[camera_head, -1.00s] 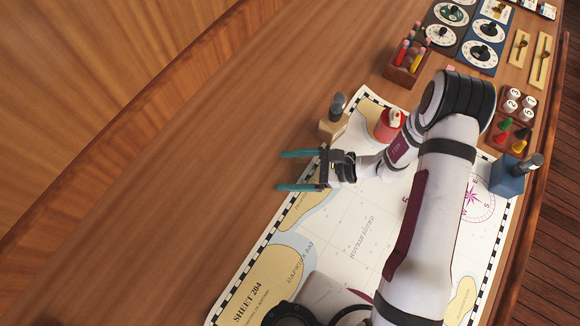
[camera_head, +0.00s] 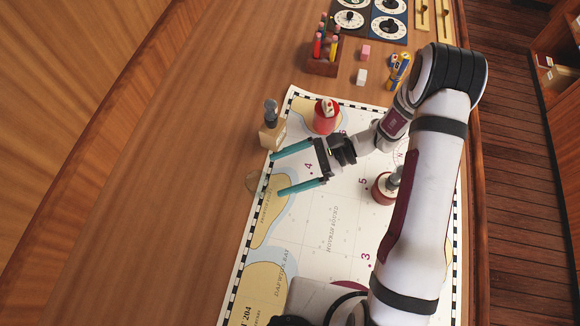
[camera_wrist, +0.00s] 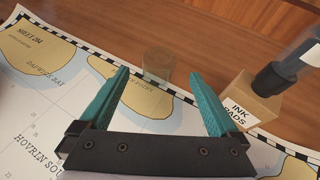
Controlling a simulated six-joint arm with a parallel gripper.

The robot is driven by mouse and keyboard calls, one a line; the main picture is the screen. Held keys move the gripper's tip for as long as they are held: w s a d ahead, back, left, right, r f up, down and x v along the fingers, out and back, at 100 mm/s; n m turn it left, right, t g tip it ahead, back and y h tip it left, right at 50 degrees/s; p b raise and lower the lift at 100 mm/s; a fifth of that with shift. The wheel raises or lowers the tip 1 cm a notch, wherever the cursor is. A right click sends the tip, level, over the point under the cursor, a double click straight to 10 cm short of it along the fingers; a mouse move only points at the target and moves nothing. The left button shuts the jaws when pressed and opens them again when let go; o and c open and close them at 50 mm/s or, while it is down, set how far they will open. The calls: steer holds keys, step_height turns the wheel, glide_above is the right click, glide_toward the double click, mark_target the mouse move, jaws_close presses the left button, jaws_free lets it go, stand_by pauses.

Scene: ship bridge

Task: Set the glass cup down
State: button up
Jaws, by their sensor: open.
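The glass cup (camera_head: 254,182) is clear and faint, at the left border of the chart (camera_head: 335,215) in the head view. In the wrist view the cup (camera_wrist: 158,65) stands at the chart's checkered edge, beyond my fingertips and roughly centred between them. My gripper (camera_head: 276,175) is open and empty, its two teal fingers pointing left toward the cup. The wrist view shows the open gripper (camera_wrist: 160,72) with a clear gap between the fingers. I cannot tell exactly where the cup's base meets the table.
A wooden ink pads block (camera_head: 272,135) with a dark-topped stamp stands close by the upper finger. A pencil box (camera_head: 323,55) stands farther back. Bare table (camera_head: 170,190) lies left.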

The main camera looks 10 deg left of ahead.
steer(key=shift+w+d+r, duration=0.2)
steer(key=shift+d+r, duration=0.15)
steer(key=shift+d, duration=0.25)
steer(key=s+d+r+n+t+h, duration=0.1)
steer(key=s+d+r+n+h, duration=0.15)
steer(key=r, duration=0.45)
steer(key=s+d+r+n+h, duration=0.2)
steer(key=s+d+r+h, duration=0.15)
steer(key=r, duration=0.25)
steer(key=s+d+r+n+t+h, duration=0.2)
steer(key=s+d+r+t+h, duration=0.2)
steer(key=s+d, duration=0.4)
steer(key=shift+s+t+h, duration=0.3)
steer(key=shift+s, duration=0.45)
